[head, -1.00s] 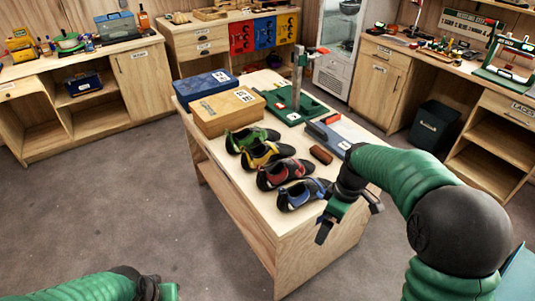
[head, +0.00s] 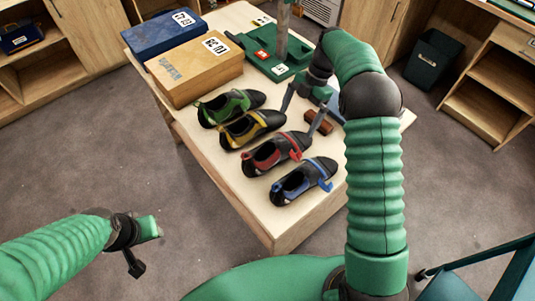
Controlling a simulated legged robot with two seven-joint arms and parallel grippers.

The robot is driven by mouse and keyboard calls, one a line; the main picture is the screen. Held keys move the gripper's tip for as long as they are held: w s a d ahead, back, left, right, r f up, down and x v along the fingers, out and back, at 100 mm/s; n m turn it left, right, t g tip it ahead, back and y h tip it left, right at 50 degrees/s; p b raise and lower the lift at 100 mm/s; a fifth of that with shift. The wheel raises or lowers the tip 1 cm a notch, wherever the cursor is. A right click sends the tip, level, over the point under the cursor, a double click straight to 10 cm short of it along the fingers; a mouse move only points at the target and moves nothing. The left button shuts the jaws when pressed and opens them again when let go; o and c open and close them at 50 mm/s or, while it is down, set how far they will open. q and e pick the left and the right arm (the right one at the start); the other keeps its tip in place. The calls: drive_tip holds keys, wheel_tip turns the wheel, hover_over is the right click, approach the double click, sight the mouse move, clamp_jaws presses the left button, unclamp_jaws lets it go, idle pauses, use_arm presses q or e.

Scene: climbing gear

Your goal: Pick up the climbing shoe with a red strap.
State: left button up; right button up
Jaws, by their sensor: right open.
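The climbing shoe with a red strap (head: 268,155) sits on the table among a row of shoes, toe toward the right. My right gripper (head: 298,121) is open and empty. Its two fingers point down and left near the toe ends of the red and yellow shoes, one overlapping the red shoe's toe in the picture. I cannot tell whether it touches. My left gripper (head: 142,248) hangs off the table at lower left, and its jaw opening is not clear.
The blue-strapped shoe (head: 300,184) is in front of the red one; the yellow (head: 250,130) and green (head: 228,108) shoes are behind. A wooden box (head: 195,75), a blue box (head: 163,35) and a green stand (head: 268,65) occupy the back. A brown block (head: 318,122) lies right of the shoes.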

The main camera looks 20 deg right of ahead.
sight(292, 136)
drive_tip(key=x, duration=0.6)
drive_tip(key=d+x, duration=0.1)
drive_tip(key=x, duration=0.2)
drive_tip(key=shift+s+a+f, duration=0.1)
drive_tip(key=shift+s+f, duration=0.05)
drive_tip(key=shift+f, duration=0.25)
drive_tip(key=shift+a+f, duration=0.15)
drive_tip(key=c, duration=1.6)
